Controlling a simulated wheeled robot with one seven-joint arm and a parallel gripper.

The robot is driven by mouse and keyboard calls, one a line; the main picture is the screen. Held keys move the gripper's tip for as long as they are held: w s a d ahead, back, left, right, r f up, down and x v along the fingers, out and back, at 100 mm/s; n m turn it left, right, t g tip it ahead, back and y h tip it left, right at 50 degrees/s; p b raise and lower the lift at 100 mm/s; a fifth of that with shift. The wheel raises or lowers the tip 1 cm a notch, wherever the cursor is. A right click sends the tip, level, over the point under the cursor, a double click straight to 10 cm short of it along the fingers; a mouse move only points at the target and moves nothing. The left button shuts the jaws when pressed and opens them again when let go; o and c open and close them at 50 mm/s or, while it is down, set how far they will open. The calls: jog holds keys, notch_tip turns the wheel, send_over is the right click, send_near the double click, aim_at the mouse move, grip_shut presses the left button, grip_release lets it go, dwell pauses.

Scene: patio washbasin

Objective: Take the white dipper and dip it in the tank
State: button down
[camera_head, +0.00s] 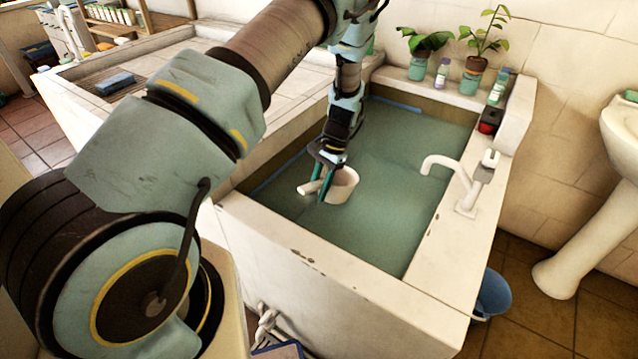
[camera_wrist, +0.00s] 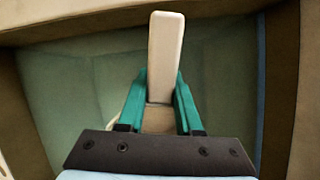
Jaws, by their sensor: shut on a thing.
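The white dipper (camera_head: 343,186) is a small cup with a short straight handle, seen over the left part of the water in the tank (camera_head: 307,235). My gripper (camera_head: 322,190) points down and is shut on its handle. In the wrist view, the pale handle (camera_wrist: 165,55) stands between the two green fingers of my gripper (camera_wrist: 161,98), and part of the cup shows below it. The cup looks roughly upright. I cannot tell whether its bottom touches the greenish water (camera_head: 400,190).
A white tap (camera_head: 455,180) reaches over the tank's right side. Potted plants (camera_head: 473,75) and bottles stand on the back ledge. A shallow basin (camera_head: 150,70) with a blue sponge (camera_head: 114,84) adjoins on the left. A blue bucket (camera_head: 493,295) is on the floor.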

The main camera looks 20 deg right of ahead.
notch_tip(320, 180, down, 14)
jog(key=b, duration=0.8)
jog(key=shift+f, duration=0.15)
dwell(0.9)
jog(key=shift+r+h+p, duration=0.4)
jog(key=shift+r+p, duration=0.8)
jog(key=shift+r, duration=0.35)
jog(key=shift+r+p, duration=1.45)
jog(key=shift+r, duration=1)
jog(key=shift+t+h, duration=0.5)
jog(key=shift+h, duration=0.2)
notch_tip(320, 180, up, 17)
jog(key=p, duration=1)
jog(key=shift+r, duration=0.1)
jog(key=shift+r+p, duration=0.55)
jog(key=shift+r, duration=2.1)
